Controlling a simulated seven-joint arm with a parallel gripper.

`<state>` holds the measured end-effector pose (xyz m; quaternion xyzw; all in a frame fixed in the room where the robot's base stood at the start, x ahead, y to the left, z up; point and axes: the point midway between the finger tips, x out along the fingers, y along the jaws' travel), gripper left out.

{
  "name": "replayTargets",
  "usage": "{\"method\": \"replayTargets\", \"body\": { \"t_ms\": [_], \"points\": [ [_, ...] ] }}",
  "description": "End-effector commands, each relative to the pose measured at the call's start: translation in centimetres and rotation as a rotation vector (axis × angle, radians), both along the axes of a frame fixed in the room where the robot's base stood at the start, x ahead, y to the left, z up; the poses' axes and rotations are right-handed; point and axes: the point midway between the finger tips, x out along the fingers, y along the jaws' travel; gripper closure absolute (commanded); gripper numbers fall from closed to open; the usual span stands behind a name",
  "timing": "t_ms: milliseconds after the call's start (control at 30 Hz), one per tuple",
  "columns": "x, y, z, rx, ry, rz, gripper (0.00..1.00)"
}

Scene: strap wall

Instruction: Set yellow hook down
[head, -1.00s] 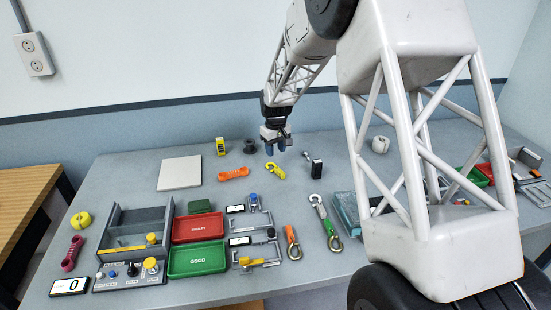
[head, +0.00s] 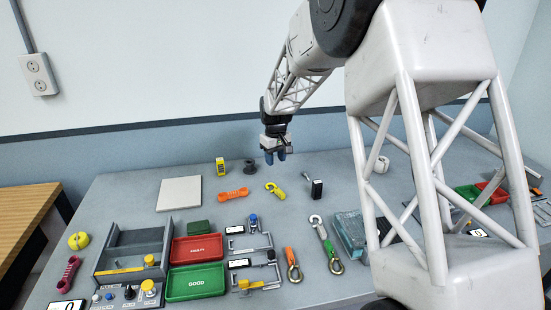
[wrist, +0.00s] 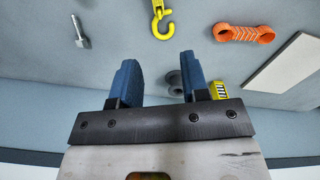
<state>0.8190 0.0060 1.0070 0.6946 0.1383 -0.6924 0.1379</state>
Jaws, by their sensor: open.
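The yellow hook (head: 275,190) lies flat on the grey table in the head view, near the middle of the back half. It also shows in the wrist view (wrist: 160,20) at the top edge, where its upper part is cut off. My gripper (head: 275,158) is above the table, just behind the hook in the head view. In the wrist view my gripper (wrist: 160,82) has its two blue fingers apart with nothing between them. The hook is beyond the fingertips and apart from them.
A dark spool (head: 249,166) and a yellow item (head: 220,168) stand behind. A pale square plate (head: 179,194) and red and green trays (head: 196,282) are further left.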

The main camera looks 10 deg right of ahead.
Motion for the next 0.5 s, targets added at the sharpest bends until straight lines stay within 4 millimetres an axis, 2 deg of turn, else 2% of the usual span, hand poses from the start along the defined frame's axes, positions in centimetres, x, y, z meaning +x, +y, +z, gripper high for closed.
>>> {"method": "replayTargets", "body": {
  "t_ms": [267,367,500],
  "points": [
    [-0.6,0.0,0.7,0.0,-0.004,-0.006,0.58],
    [-1.6,-0.1,1.6,0.0,-0.01,-0.015,0.58],
    [-3.9,-0.2,3.6,-0.001,-0.022,-0.035,0.58]
  ]
}}
